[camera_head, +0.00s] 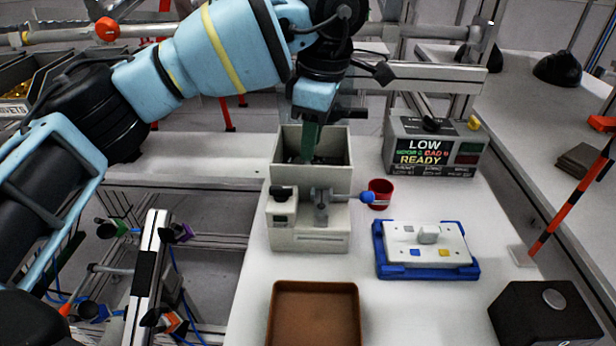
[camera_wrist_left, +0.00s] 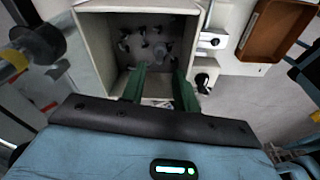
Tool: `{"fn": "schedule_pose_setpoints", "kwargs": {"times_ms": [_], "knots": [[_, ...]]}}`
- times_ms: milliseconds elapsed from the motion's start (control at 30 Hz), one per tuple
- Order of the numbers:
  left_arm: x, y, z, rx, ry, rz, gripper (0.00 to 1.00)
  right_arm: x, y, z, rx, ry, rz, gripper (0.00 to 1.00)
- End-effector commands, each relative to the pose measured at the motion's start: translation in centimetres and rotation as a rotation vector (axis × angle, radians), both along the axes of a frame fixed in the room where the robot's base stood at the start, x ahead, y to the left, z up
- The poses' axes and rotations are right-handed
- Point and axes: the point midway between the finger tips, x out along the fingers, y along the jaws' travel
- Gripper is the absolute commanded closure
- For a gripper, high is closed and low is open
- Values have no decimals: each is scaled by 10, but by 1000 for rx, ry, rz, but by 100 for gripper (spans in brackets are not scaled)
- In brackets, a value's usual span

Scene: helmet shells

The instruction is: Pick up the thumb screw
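A pale open bin (camera_head: 283,150) stands at the back of the white table; it also fills the top of the left wrist view (camera_wrist_left: 105,60). Several small dark pieces, which look like thumb screws (camera_wrist_left: 158,50), lie scattered on its floor; one larger greyish piece (camera_wrist_left: 139,44) is among them. My left gripper (camera_head: 309,155) points down into the bin. In the left wrist view its two green fingers (camera_wrist_left: 159,75) are apart with nothing between them, on the near side of the pieces. In the head view the fingers and bin wall hide most of the contents. My right gripper is not in view.
A pale device (camera_head: 308,238) with a small lever joins the bin's front. A red cup (camera_head: 380,187), a blue-framed plate (camera_head: 425,273), a "LOW READY" box (camera_head: 398,130), a brown tray (camera_head: 313,287) and a black box (camera_head: 520,322) stand around it.

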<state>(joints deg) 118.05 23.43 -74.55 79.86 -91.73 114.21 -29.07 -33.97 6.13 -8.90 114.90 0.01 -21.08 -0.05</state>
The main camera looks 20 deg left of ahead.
Motion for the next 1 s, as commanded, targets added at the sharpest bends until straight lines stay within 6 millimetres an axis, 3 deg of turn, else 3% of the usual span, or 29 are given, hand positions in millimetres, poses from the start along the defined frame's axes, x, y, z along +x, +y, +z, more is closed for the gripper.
{"fn": "schedule_pose_setpoints", "kwargs": {"times_ms": [167, 533, 800, 1000], "knots": [[0, 1, -6, 0, 0, 0, 70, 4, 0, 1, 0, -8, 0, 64], [-1, 7, -55, 0, 2, 0, 70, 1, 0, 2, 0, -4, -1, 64], [-1, 7, -59, 0, -1, 0, 70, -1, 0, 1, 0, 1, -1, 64], [-1, 7, -59, 0, 0, 0, 96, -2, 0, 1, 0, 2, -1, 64]]}}
